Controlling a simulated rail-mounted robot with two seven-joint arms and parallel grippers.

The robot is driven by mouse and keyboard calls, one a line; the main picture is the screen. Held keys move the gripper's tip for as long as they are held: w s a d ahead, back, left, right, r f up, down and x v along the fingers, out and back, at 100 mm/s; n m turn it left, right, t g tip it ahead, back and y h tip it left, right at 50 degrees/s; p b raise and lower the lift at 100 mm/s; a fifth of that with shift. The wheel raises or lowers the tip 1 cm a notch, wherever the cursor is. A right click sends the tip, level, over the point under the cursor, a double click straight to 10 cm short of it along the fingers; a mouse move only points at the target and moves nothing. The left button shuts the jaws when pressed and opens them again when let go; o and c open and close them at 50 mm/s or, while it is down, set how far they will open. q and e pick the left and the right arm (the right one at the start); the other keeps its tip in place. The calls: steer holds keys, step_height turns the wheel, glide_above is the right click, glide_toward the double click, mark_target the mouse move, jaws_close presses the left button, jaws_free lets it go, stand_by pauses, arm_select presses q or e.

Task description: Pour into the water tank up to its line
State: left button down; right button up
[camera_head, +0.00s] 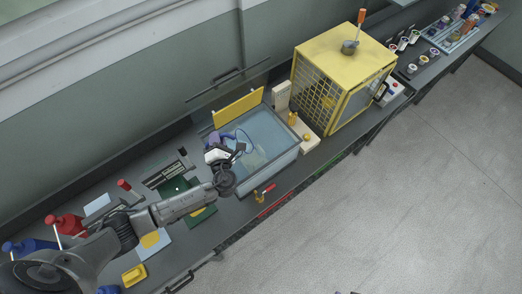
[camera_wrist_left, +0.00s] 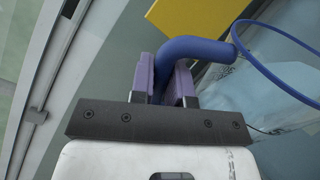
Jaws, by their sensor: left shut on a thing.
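The water tank (camera_head: 283,156) is a clear, open box with pale blue water in it, standing mid-bench in the head view. My left gripper (camera_head: 226,143) is over the tank's left end. In the left wrist view its purple fingers (camera_wrist_left: 166,78) are shut on the thick blue handle (camera_wrist_left: 200,47) of a see-through jug. The jug's thin blue rim (camera_wrist_left: 262,68) curves away to the right, and its clear body (camera_wrist_left: 275,95) is hard to make out against the tank. I cannot tell the jug's tilt, its contents or the tank's line. My right gripper is in neither view.
A yellow panel (camera_head: 238,107) stands behind the tank. A yellow mesh cage (camera_head: 345,62) stands to its right, with a beige device (camera_head: 306,137) between. A red-handled tool (camera_head: 265,190) lies in front. Green mats and red and blue containers occupy the left bench.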

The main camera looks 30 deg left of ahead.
arm_select(q)
steer(key=shift+w+d+r, duration=0.1)
steer(key=shift+w+d, duration=0.05)
stand_by(0.5)
steer(key=shift+w+d+m, duration=0.1)
steer(key=shift+m, duration=0.2)
stand_by(0.5)
steer(key=shift+w+d, duration=0.15)
steer(key=shift+d, duration=0.05)
stand_by(0.6)
steer(key=shift+w+d+m+b, duration=0.2)
steer(key=shift+m+b, duration=0.1)
steer(key=shift+m, duration=0.2)
stand_by(0.5)
